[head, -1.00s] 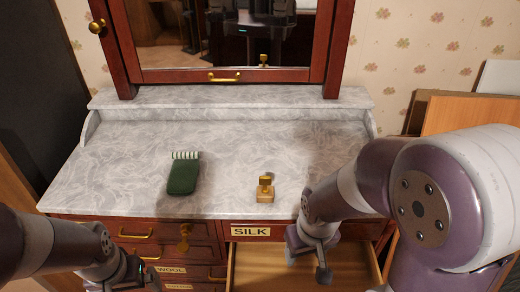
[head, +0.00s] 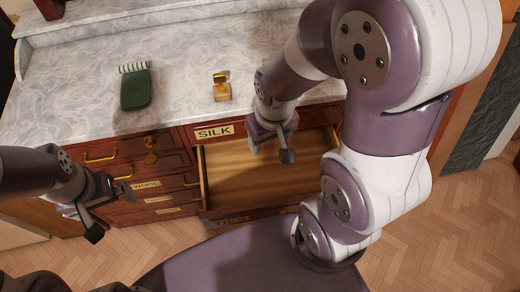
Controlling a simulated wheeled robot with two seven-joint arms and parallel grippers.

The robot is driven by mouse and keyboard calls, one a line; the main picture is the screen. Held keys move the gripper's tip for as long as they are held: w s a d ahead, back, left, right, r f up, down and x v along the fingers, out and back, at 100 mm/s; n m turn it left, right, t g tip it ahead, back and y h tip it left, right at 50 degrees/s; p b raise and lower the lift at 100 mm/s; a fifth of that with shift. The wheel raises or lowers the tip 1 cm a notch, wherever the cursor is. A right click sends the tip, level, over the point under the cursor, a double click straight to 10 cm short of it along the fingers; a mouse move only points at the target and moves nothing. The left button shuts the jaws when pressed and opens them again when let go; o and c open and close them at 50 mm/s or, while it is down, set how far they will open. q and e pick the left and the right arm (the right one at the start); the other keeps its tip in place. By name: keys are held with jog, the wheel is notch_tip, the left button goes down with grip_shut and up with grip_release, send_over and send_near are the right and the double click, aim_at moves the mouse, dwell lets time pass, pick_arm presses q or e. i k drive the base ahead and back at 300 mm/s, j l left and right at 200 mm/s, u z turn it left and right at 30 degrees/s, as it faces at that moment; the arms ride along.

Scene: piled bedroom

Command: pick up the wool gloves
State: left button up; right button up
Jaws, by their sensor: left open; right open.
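The green gloves (head: 136,92), with a white-and-green striped cuff, lie on the marble dresser top (head: 60,95) at its left part. They look like one flat dark piece; I cannot tell whether there are two. My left gripper (head: 111,211) is open and empty, in front of the left drawers and below the dresser top, apart from the gloves. My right gripper (head: 271,151) is open and empty, above the pulled-out drawer (head: 250,180), to the right of the gloves.
A gold perfume bottle (head: 221,90) stands on the marble right of the gloves. The pulled-out drawer, under the SILK label (head: 214,132), looks empty. A WOOL label (head: 146,184) marks a closed left drawer. The marble around the gloves is clear.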

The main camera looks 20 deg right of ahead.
aim_at(134, 94)
jog(key=i+j+z, duration=0.1)
jog(key=j, duration=0.25)
jog(key=i+j+z, duration=0.1)
jog(key=j, duration=0.25)
jog(key=i+j, duration=0.2)
jog(key=j, duration=0.2)
jog(key=z, duration=0.05)
